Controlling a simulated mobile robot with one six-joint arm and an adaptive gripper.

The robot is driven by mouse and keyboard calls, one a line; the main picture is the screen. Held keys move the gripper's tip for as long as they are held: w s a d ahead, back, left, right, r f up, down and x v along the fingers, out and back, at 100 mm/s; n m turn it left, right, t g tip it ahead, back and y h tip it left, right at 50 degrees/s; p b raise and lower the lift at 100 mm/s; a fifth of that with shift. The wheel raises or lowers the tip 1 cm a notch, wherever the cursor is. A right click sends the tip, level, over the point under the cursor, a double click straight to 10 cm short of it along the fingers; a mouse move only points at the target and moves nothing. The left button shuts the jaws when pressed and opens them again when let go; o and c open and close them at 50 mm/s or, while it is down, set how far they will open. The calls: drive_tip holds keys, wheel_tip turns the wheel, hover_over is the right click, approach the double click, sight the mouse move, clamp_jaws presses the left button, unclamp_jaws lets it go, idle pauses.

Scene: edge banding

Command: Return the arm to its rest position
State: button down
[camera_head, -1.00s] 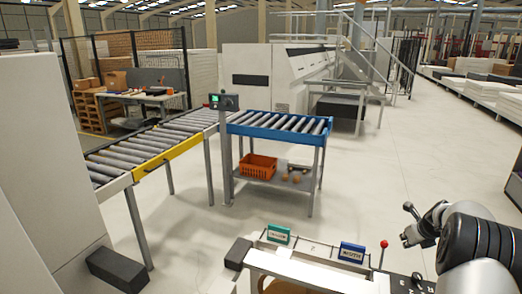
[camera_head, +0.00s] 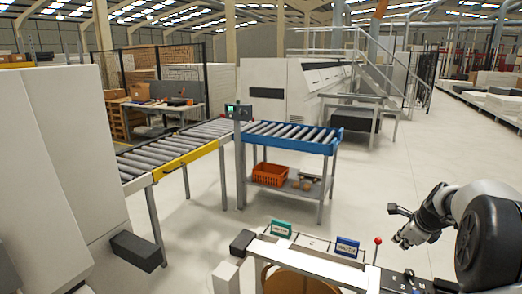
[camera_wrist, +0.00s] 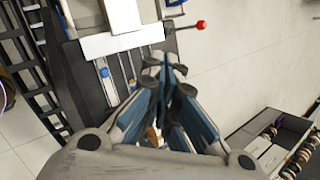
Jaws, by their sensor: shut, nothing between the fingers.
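My arm and gripper (camera_head: 408,236) are at the lower right in the head view, held in the air beside the red-knobbed lever. In the wrist view my gripper (camera_wrist: 172,68) is shut, with its fingers together and nothing between them. Below and beyond it in the wrist view lies a dark panel (camera_wrist: 90,90) with white strips. The red knob (camera_wrist: 201,25) shows at the top of that view, apart from the fingers. In the head view the red-knobbed lever (camera_head: 377,241) stands left of my gripper.
A green label block (camera_head: 281,229) and a blue label block (camera_head: 347,247) stand near the front. A blue-framed roller table (camera_head: 336,148) holds an orange crate (camera_head: 270,174) on its lower shelf. A yellow-edged roller conveyor (camera_head: 184,161) joins it. Open floor (camera_head: 440,150) lies at the right.

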drive_tip(key=s+a+r+n, duration=0.3)
drive_tip(key=s+a+n, duration=0.2)
drive_tip(key=a, duration=0.2)
drive_tip(key=s+a+r+n+g+y+b, duration=0.1)
drive_tip(key=s+a+r+n, duration=0.3)
drive_tip(key=a, duration=0.3)
drive_tip(key=s+a+r+n, duration=0.3)
drive_tip(key=s+a+n, duration=0.2)
drive_tip(key=a, duration=0.3)
drive_tip(key=s+a+f+n, duration=0.1)
drive_tip(key=s+a+n, duration=0.2)
drive_tip(key=s, duration=0.4)
drive_tip(key=s+a+f+n, duration=0.2)
drive_tip(key=s+a+n, duration=0.1)
drive_tip(key=s+n, duration=0.3)
drive_tip(key=s+a+f+n+g+b, duration=0.1)
drive_tip(key=s+a+f+n, duration=0.1)
drive_tip(key=s+n, duration=0.3)
drive_tip(key=s+a, duration=0.1)
drive_tip(key=s, duration=0.3)
drive_tip(key=shift+s+f, duration=0.25)
drive_tip(key=shift+s, duration=0.05)
drive_tip(key=shift+d, duration=0.1)
